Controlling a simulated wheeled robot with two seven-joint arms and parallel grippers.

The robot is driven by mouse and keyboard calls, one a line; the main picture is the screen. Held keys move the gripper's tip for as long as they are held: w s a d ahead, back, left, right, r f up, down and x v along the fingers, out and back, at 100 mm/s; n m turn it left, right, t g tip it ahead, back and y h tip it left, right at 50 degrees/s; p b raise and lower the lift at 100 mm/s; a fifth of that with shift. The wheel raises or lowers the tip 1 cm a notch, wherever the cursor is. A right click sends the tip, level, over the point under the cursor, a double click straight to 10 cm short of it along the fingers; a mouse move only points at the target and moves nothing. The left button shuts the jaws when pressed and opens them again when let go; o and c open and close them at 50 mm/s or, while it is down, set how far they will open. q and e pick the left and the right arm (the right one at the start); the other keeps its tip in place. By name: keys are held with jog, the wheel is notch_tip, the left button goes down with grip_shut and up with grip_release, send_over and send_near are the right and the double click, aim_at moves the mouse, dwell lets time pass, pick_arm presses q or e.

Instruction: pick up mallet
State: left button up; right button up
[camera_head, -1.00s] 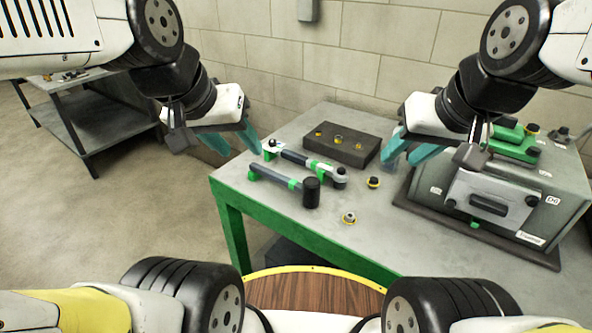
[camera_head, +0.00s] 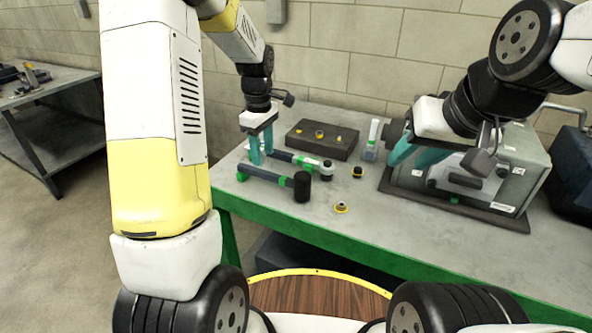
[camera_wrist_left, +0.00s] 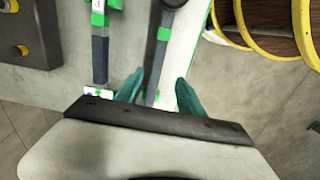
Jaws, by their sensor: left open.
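The mallet (camera_head: 302,187) lies on the green-edged workbench (camera_head: 325,208), with a black head, a grey handle and green bands. My left gripper (camera_head: 262,157) is open and points down over the left end of the handle. In the left wrist view the mallet handle (camera_wrist_left: 159,62) runs between the open teal fingers of my left gripper (camera_wrist_left: 158,92). Whether the fingertips are level with the handle I cannot tell. My right gripper (camera_head: 415,155) appears open and empty, above the bench near the grey case.
A ratchet-like tool (camera_head: 325,170) lies just behind the mallet; its grey handle (camera_wrist_left: 100,55) is close to the left finger. A dark block (camera_head: 322,142) with small parts stands behind. A grey case (camera_head: 480,175) stands at the right.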

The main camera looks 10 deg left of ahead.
aim_at(267, 172)
pick_arm(q)
jog(key=f, duration=0.8)
jog(key=shift+w+d+f, duration=0.1)
jog(key=shift+w+d, duration=0.15)
jog(key=shift+d, duration=0.1)
grip_shut()
dwell(1.0)
